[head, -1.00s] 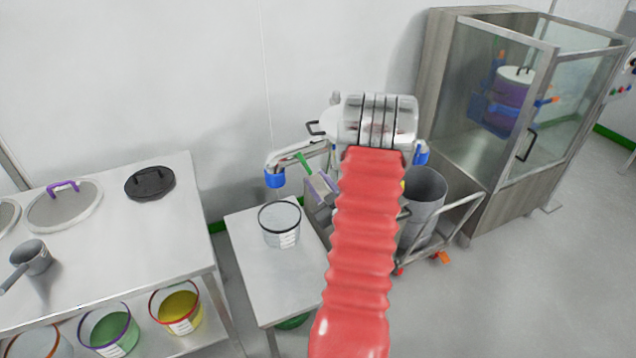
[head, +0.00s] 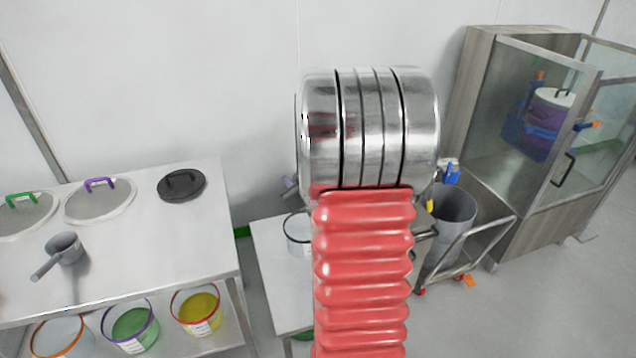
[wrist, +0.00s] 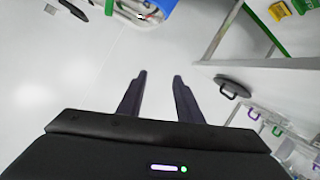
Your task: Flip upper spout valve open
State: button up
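The upper spout valve cannot be made out now. My arm, with its red bellows and silver joint, covers most of the machine behind it in the head view. A blue-ended fitting (head: 450,172) shows just right of my silver joint. A small purple-grey part (head: 290,186) shows left of it; I cannot tell what it is. In the wrist view my gripper (wrist: 160,75) is open, with two dark fingers apart and nothing between them. A blue-edged part (wrist: 145,12) is cut off at the top of that view, beyond the fingertips.
A small steel table (head: 275,270) holds a clear tub (head: 298,232), partly hidden by my arm. A grey bin (head: 455,222) stands in a cart to the right, before a glass-fronted cabinet (head: 510,110). The left table (head: 130,245) holds lids and a scoop (head: 64,250).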

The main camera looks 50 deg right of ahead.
jog(key=s+a+r+g+y, duration=0.1)
jog(key=a+r, duration=0.3)
jog(key=a, duration=0.6)
jog(key=s+a+r+g+y, duration=0.15)
jog(key=a+r, duration=0.25)
jog(key=a, duration=0.6)
jog(key=s+a+r+g+y, duration=0.1)
jog(key=s+a+g+y, duration=0.3)
jog(key=s+a, duration=1.4)
jog(key=shift+a+n, duration=0.4)
jog(key=shift+a, duration=0.55)
jog(key=shift+a, duration=0.2)
